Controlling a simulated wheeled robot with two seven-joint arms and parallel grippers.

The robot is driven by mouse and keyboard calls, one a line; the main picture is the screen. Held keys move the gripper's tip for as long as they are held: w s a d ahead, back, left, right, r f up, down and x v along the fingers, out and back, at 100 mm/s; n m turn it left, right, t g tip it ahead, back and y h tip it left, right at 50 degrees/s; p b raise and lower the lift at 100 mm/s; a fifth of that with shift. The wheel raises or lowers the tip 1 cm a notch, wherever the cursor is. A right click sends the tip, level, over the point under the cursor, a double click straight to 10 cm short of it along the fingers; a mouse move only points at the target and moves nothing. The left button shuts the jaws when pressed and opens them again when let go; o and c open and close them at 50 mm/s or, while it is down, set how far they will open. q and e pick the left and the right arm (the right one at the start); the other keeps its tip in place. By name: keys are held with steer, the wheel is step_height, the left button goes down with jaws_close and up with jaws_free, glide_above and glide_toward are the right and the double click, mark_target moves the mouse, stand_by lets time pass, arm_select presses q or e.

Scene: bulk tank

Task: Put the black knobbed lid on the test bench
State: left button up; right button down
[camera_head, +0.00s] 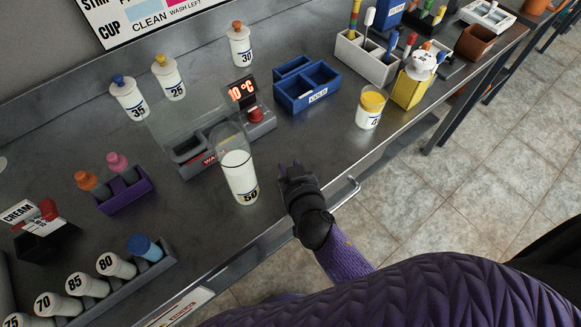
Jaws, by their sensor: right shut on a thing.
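My right gripper (291,168) is a dark hand at the end of a purple sleeve. It is low over the front edge of the grey steel test bench (330,140), just right of the uncapped clear bottle marked 50 (240,178) and apart from it. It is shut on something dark. This looks like the black knobbed lid, but its outline blends with the black fingers and its knob cannot be made out. No other black knobbed lid shows on the bench. My left gripper is not in view.
A grey warmer (190,148) with a clear cover stands behind the bottle. A blue divided box (306,88) and a yellow-capped bottle (370,106) are further right. A purple holder (124,190) and a bottle rack (150,268) are left. Bare steel lies between the gripper and blue box.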

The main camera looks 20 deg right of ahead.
steer(key=shift+c, duration=2.2)
jaws_free()
steer(key=shift+r, duration=0.15)
steer(key=p+v, duration=0.1)
steer(key=v, duration=1.1)
